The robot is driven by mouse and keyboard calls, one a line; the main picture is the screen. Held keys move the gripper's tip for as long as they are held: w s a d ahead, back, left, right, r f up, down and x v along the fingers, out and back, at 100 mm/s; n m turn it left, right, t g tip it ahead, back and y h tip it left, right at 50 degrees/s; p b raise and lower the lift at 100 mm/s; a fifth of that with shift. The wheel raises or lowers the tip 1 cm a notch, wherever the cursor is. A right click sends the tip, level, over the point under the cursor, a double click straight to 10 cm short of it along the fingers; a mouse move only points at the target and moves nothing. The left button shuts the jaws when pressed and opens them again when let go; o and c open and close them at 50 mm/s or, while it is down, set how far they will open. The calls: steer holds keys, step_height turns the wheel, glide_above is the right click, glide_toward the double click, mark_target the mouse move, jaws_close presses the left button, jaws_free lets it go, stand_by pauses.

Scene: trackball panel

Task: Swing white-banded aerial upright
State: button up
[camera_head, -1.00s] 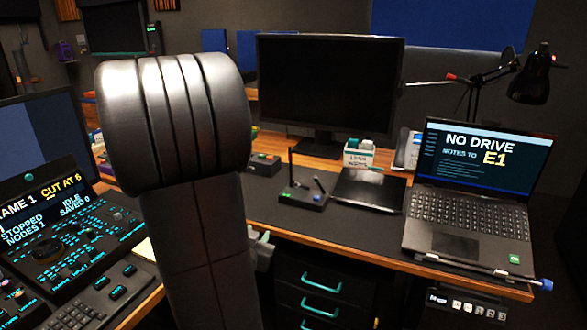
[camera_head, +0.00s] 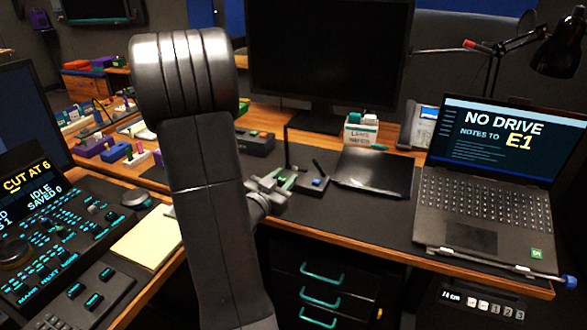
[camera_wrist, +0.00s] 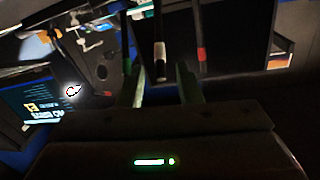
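A small black box (camera_head: 312,187) with a blue button stands on the desk mat in the head view. One thin dark aerial (camera_head: 287,146) rises nearly upright from it; a second aerial (camera_head: 319,168) leans over. The head view does not show which has the white band. In the wrist view the white-banded aerial (camera_wrist: 160,52) shows between my finger lines, and a red-banded aerial (camera_wrist: 200,45) is to its right. My gripper (camera_head: 274,184) is just left of the box. In the wrist view my gripper (camera_wrist: 160,84) is open, with a gap between its greenish fingers.
A monitor (camera_head: 328,60) stands behind the box. A black tablet (camera_head: 372,172) and a laptop (camera_head: 490,190) lie to the right. A labelled white holder (camera_head: 361,131) and a button box (camera_head: 254,141) are close by. A control console (camera_head: 60,230) is at the left.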

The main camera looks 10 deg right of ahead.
mark_target(293, 168)
steer(key=x, duration=0.6)
jaws_close()
